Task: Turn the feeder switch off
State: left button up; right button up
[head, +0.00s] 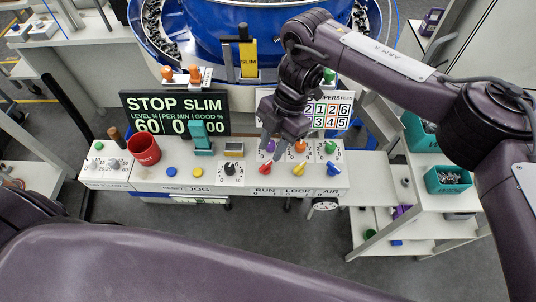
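The control panel (212,176) runs across the middle of the head view. Its right part carries red (265,168), yellow (299,169) and blue (332,167) switches above the words RUN, LOCK and AIR. Behind them are purple (270,146), orange (300,146) and green (331,147) knobs. I cannot read which switch is the feeder's. My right gripper (271,146) points down over the purple knob and just behind the red switch. Its fingers look apart, with the purple knob showing between them; contact is unclear. My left gripper is out of view.
A red cup (144,150) stands on the panel's left part. A black display (174,114) reads STOP SLIM, and a numbered sign (329,112) stands behind the knobs. The blue bowl (233,40) is behind. Teal bins (448,179) sit on the right shelf.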

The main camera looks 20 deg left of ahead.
jog(key=shift+v, duration=1.5)
